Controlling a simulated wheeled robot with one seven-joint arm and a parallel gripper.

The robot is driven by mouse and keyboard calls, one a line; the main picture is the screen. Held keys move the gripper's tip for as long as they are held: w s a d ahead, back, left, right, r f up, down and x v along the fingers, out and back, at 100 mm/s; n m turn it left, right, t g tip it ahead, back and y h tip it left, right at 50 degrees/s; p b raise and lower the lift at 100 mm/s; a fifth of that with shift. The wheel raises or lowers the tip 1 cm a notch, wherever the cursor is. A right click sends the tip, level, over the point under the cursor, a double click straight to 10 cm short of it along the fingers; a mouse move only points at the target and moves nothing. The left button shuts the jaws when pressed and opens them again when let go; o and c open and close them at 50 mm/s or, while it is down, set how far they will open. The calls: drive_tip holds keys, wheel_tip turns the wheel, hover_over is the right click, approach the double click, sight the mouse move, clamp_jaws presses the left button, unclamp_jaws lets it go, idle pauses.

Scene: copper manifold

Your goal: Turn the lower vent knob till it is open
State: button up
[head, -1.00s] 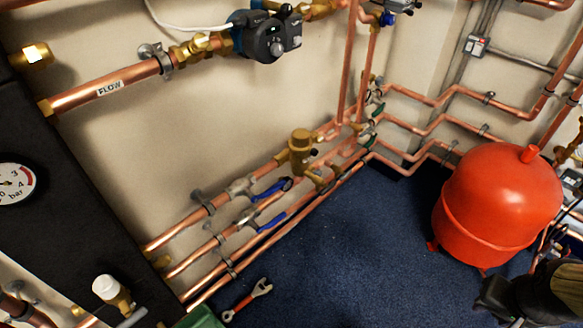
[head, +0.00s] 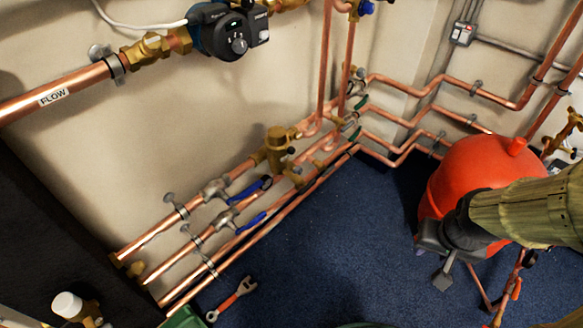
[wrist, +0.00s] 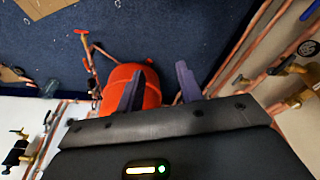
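A brass fitting (head: 278,148) stands on the upper of the low copper pipes along the wall in the head view. A small dark knob (head: 291,150) shows at its right side; I cannot tell whether this is the lower vent knob, or whether it is open. My gripper (head: 434,262) is at the lower right of the head view, in front of the red vessel and well apart from the fitting. In the wrist view my gripper (wrist: 158,88) has its two purple-grey fingers spread, with nothing held between them.
The red vessel (head: 470,165) stands on the blue floor (head: 330,260) behind my arm. Blue lever valves (head: 245,192) sit on the wall pipes. A wrench (head: 232,300) lies on the floor. A pump (head: 225,32) is higher up. The middle floor is clear.

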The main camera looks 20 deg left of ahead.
drive_tip(key=shift+s+d, duration=0.1)
drive_tip(key=shift+s, duration=0.05)
drive_tip(key=o, duration=0.3)
drive_tip(key=shift+o, duration=0.2)
drive_tip(key=w+a+f+n+t+y, duration=0.1)
drive_tip(key=w+a+f, duration=0.2)
drive_tip(key=w, duration=0.4)
drive_tip(key=w+a+f+n+t+y, duration=0.1)
drive_tip(key=w+a+f+t, duration=0.1)
drive_tip(key=w+f, duration=0.35)
drive_tip(key=w+a+f+n+t+y, duration=0.1)
drive_tip(key=w+a+f, duration=0.15)
drive_tip(key=w, duration=0.65)
drive_tip(key=a+f+y, duration=0.5)
drive_tip(key=a+y, duration=0.1)
drive_tip(key=a, duration=0.2)
drive_tip(key=w+a+f+y+b, duration=0.1)
drive_tip(key=a+f+y, duration=0.4)
drive_tip(key=a+y, duration=0.2)
drive_tip(key=shift+w+a+f+m+y, duration=0.2)
drive_tip(key=shift+a+m+y, duration=0.15)
drive_tip(key=shift+a, duration=0.6)
